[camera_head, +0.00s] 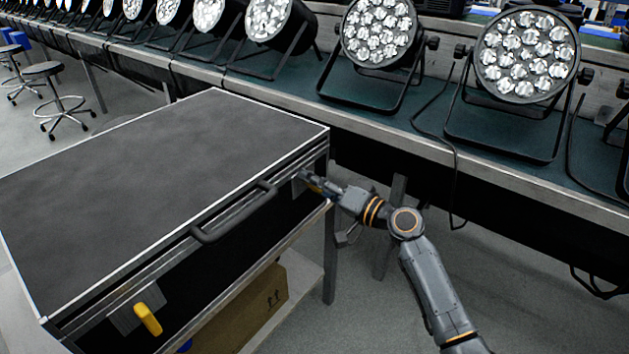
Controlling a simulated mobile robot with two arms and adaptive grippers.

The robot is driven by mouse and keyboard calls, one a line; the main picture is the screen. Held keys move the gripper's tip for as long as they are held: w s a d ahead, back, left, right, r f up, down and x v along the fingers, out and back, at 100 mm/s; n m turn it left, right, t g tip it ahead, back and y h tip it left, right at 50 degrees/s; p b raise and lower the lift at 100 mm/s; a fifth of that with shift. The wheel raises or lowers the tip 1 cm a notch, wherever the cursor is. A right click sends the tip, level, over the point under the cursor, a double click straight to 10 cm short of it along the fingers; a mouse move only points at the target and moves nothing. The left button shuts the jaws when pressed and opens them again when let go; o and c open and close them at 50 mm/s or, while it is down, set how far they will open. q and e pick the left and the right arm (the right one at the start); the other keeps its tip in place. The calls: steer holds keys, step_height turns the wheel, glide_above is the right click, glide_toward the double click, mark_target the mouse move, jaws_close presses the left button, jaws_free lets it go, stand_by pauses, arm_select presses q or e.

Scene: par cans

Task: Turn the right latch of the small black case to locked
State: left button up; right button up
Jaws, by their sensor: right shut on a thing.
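The small black case (170,150) lies closed on a stand in the left half of the view, with pale metal edges. Its black handle (235,213) is on the front face. The left latch (147,319) has a yellow lever that hangs down at a slant. My right gripper (312,182) is at the right end of the front face, shut on the right latch. My left gripper is not in view.
A long bench (440,140) with a row of par cans (526,55) runs behind the case. A cardboard box (245,310) sits on a shelf below the case. Stools (62,105) stand at the far left. A cable hangs from the bench, right of my gripper.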

steer(key=m+p, duration=0.1)
steer(key=m, duration=0.2)
steer(key=m+p, duration=0.1)
steer(key=m, duration=0.2)
steer(key=shift+p, duration=0.3)
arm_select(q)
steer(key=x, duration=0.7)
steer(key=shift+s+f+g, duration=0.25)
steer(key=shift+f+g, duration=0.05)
arm_select(e)
steer(key=shift+f+m, duration=0.15)
steer(key=shift+m, duration=0.55)
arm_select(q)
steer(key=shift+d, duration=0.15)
arm_select(e)
steer(key=o, duration=1.2)
steer(key=shift+c, duration=0.2)
steer(key=shift+d, duration=0.1)
steer(key=v, duration=1.2)
